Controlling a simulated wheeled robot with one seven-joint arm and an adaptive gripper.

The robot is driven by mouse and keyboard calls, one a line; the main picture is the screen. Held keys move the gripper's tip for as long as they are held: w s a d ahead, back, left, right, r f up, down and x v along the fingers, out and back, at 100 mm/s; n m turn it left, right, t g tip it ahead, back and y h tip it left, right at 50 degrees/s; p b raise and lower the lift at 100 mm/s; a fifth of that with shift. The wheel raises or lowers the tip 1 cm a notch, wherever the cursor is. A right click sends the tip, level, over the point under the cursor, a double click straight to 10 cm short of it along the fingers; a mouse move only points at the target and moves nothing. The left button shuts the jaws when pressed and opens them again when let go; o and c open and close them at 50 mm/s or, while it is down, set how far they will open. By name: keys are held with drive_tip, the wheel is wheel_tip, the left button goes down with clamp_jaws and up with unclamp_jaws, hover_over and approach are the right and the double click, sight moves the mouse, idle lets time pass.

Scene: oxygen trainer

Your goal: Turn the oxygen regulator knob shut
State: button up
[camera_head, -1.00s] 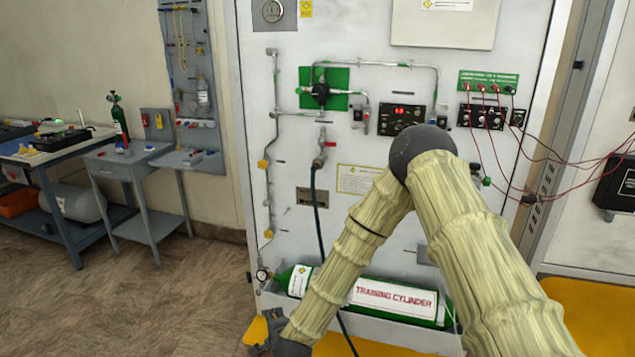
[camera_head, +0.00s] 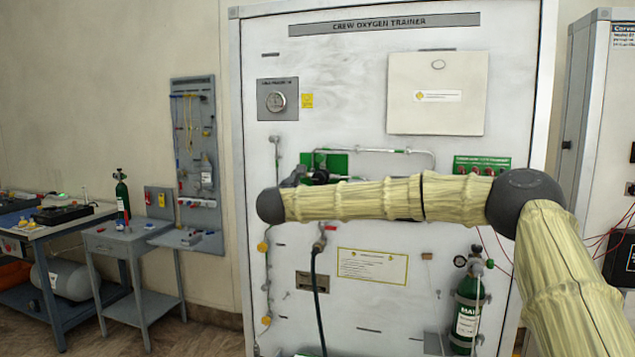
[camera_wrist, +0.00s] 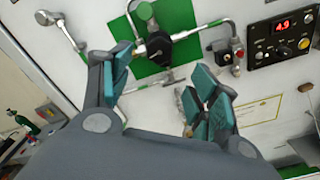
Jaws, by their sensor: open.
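The oxygen regulator is a dark round knob (camera_wrist: 158,46) on a green plate (camera_wrist: 182,17) with metal pipes, seen in the wrist view. In the head view the green plate (camera_head: 337,161) shows just above my arm, which partly hides the regulator. My gripper (camera_wrist: 161,68) is open, with its teal-padded fingers apart and nothing between them. The knob appears beyond the gap between the fingertips, and I see no contact. In the head view my gripper (camera_head: 297,176) is a small dark shape at the left of the regulator, mostly hidden by my wrist.
The white trainer panel (camera_head: 262,215) carries pipes and a hanging dark hose (camera_head: 316,285). A small red fitting (camera_wrist: 240,54) and a lit display box (camera_wrist: 283,38) lie right of the regulator. A green cylinder (camera_head: 468,300) stands at lower right. Benches are at left.

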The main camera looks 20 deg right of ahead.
sight(317, 180)
drive_tip(key=p+x, duration=0.3)
drive_tip(key=x, duration=0.7)
drive_tip(key=shift+w+d+p, duration=0.2)
drive_tip(key=shift+w+p, duration=0.1)
drive_tip(key=c, duration=1)
